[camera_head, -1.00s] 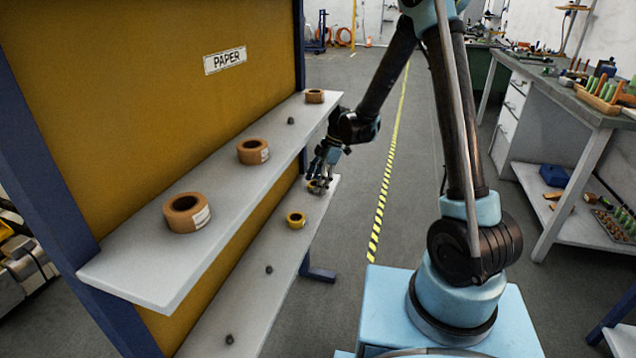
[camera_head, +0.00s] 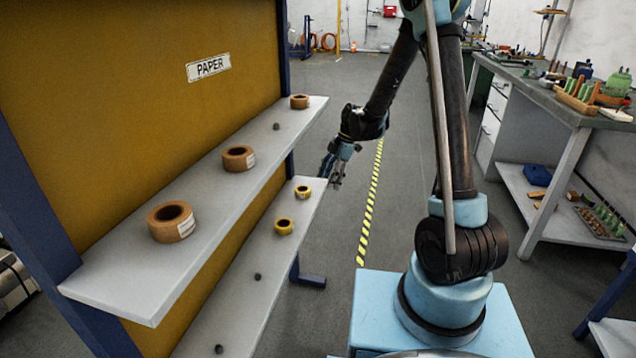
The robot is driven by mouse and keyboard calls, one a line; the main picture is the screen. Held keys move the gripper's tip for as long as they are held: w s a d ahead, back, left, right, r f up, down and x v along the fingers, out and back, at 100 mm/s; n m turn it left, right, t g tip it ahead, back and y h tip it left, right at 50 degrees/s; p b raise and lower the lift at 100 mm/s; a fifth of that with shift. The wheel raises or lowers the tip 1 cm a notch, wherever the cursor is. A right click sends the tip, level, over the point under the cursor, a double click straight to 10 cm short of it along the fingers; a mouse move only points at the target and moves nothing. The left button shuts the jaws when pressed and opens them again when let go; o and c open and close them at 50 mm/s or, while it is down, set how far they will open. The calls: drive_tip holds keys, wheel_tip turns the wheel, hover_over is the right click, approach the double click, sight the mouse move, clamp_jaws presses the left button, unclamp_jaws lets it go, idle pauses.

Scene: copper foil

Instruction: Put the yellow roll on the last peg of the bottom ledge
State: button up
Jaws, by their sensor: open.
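Two yellow rolls are on the bottom ledge (camera_head: 240,312). One yellow roll (camera_head: 303,192) sits at the ledge's far end, and the other yellow roll (camera_head: 284,226) sits a little nearer. Both lie flat, and I cannot see pegs under them. Two bare dark pegs show nearer on the same ledge: a peg (camera_head: 257,277) and a front peg (camera_head: 219,349). My gripper (camera_head: 336,184) is open and empty, just to the right of the far end of the bottom ledge, apart from both rolls.
The upper ledge (camera_head: 120,285) holds three brown rolls (camera_head: 173,221) and a bare peg (camera_head: 276,126), below a PAPER sign (camera_head: 208,67). It overhangs the bottom ledge. A workbench (camera_head: 560,105) stands at right. The floor between is clear.

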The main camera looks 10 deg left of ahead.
drive_tip(key=s+d+r+m+t+h, duration=0.1)
drive_tip(key=s+d+r+m, duration=0.55)
drive_tip(key=d, duration=0.35)
drive_tip(key=s+d+r+m+t+h, duration=0.1)
drive_tip(key=s+d+r+m+t, duration=0.1)
drive_tip(key=s+d+r+m, duration=0.6)
drive_tip(key=s+d+f+m+h, duration=0.1)
drive_tip(key=s+d+f+m, duration=0.1)
drive_tip(key=s+d+m, duration=0.3)
drive_tip(key=s+d+f+m+t+h, duration=0.1)
drive_tip(key=s+d+f+m, duration=0.2)
drive_tip(key=s+d, duration=0.6)
drive_tip(key=shift+s+d+m+t, duration=0.15)
drive_tip(key=shift+d+m+t, duration=0.15)
drive_tip(key=shift+m, duration=0.55)
drive_tip(key=shift+f, duration=0.1)
